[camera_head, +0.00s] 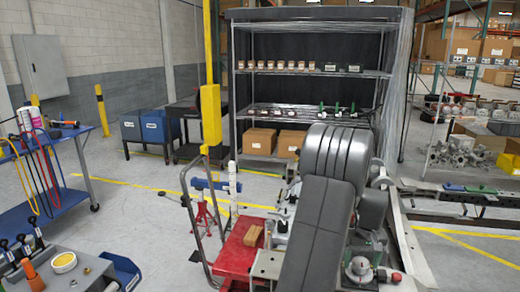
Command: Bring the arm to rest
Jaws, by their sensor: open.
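My arm's dark grey links (316,232) rise in the lower middle of the head view. They stand folded close in front of the camera, with a ribbed, rounded part (335,152) at the top. The fingers of my gripper cannot be made out; they are hidden behind the links or out of the picture. What lies directly behind the links is hidden too.
A wire shelf (310,72) with boxes is behind. A blue table (50,208) stands left, a grey metal fixture (412,245) right. Floor between table and cart is mostly clear.

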